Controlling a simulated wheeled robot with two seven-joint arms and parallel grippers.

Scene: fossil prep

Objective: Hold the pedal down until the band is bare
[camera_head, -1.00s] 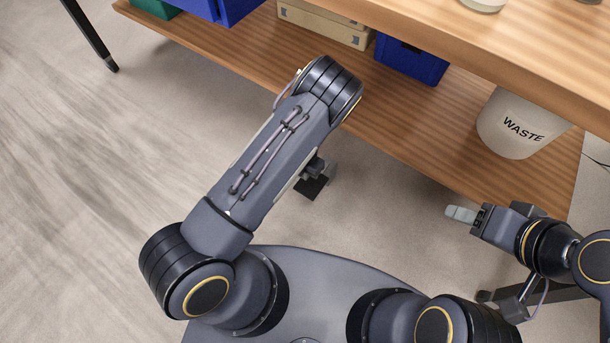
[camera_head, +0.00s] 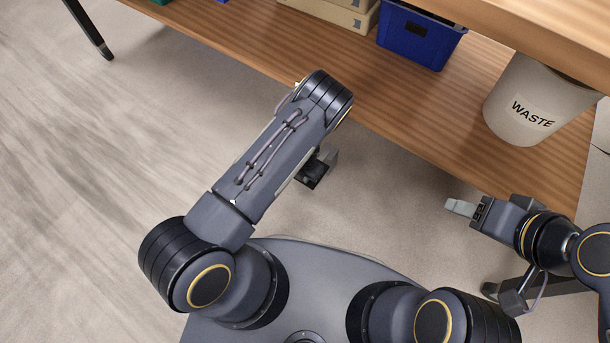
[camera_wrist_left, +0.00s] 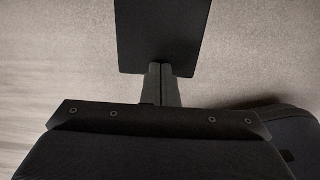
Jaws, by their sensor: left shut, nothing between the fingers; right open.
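The pedal shows as a flat dark plate (camera_wrist_left: 163,32) on the floor in the left wrist view. In the head view it is mostly hidden beneath my left arm. My left gripper (camera_wrist_left: 161,70) is shut and empty, pointing down, its fingertips at the plate's near edge. I cannot tell whether they touch it. In the head view the left gripper is largely covered by its own arm. My right gripper (camera_head: 460,208) is open and empty, off to the right above the floor. The band is not in view.
A wooden bench with a low shelf (camera_head: 420,140) runs along the back. On the shelf are a white waste bin (camera_head: 515,115), a blue bin (camera_head: 412,45) and cream boxes (camera_head: 345,12). A black table leg (camera_head: 90,30) stands at upper left. Floor at left is clear.

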